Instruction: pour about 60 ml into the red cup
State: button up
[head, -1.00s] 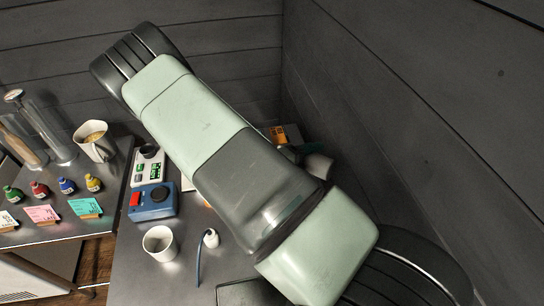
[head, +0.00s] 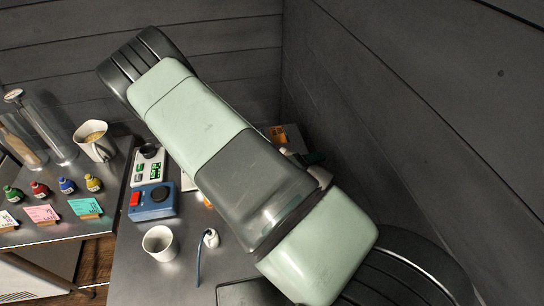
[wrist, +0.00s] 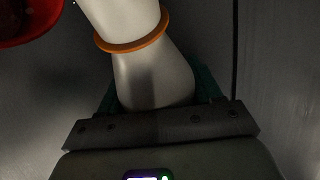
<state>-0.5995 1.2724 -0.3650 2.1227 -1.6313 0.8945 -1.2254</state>
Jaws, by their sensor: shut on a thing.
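A white rounded vessel (wrist: 150,75) with an orange band around it is between the fingers of my gripper (wrist: 155,92) in the wrist view. My gripper is shut on it, and green finger parts show at both sides. The vessel's far end runs out of the top of the picture, so its mouth is hidden. A red cup (wrist: 28,32) shows in part at the top left of the wrist view, beside the vessel and apart from it there. What is in the cup cannot be told.
On the bench stand a white cup (head: 160,243), a blue device with a red switch (head: 152,202), a device with a green display (head: 149,168) and a small white corded item (head: 210,238). The left table holds a jug (head: 94,143), bottles and cards. Walls close in behind and right.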

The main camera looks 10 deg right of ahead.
jog(key=shift+s+d+f+m, duration=0.1)
jog(key=shift+s+f+m, duration=0.05)
jog(key=shift+f+m, duration=0.25)
jog(key=shift+f, duration=0.1)
dwell(1.7)
